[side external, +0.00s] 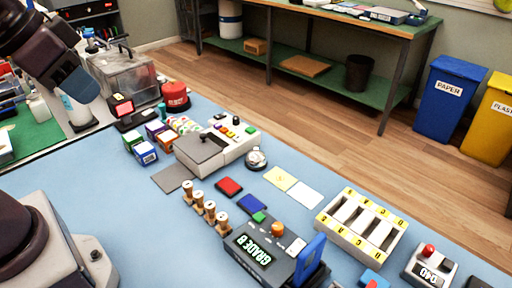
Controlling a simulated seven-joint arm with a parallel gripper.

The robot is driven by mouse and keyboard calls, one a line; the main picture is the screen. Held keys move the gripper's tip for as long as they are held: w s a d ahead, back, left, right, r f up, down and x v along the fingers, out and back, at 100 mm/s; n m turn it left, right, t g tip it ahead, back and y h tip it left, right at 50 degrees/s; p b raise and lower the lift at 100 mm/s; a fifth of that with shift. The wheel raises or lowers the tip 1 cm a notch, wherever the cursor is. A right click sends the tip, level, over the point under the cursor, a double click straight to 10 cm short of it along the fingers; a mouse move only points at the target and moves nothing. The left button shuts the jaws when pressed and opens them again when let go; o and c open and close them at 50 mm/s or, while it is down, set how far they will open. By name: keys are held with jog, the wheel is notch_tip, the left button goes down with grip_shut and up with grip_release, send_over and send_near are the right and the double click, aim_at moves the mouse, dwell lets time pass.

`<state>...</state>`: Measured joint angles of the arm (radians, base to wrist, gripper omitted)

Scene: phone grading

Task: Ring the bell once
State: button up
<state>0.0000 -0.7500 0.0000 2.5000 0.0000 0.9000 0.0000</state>
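The bell (257,157) looks like a small silver dome on a dark round base. It stands on the blue work surface, right of the grey and white button console. Nothing touches its top. The end of my arm, with what looks like my gripper (79,88), hangs at the upper left, well away from the bell and above the table. Its fingers cannot be made out, so I cannot tell whether it is open or shut. I see nothing held in it.
The console (233,139) is just left of the bell. Red (229,187) and yellow (280,178) pads, wooden pegs (198,200) and a "GRADE B" device (264,250) lie nearer. A slotted white tray (361,224) is to the right. Blue table (120,185) is bare at left.

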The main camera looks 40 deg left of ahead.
grip_shut()
dwell(1.3)
jog(key=w+f+n+g+h, duration=0.1)
jog(key=w+f, duration=0.9)
jog(key=w, duration=0.2)
jog(key=w+f+n+g+h, duration=0.1)
jog(key=w+f+n+h, duration=0.1)
jog(key=w+f, duration=0.95)
jog(key=w+r+n+t, duration=0.1)
jog(key=w+t, duration=0.1)
jog(key=w, duration=0.4)
jog(key=w+a+r+n+t, duration=0.1)
jog(key=w+r+t, duration=0.1)
jog(key=w, duration=0.4)
jog(key=shift+t, duration=0.6)
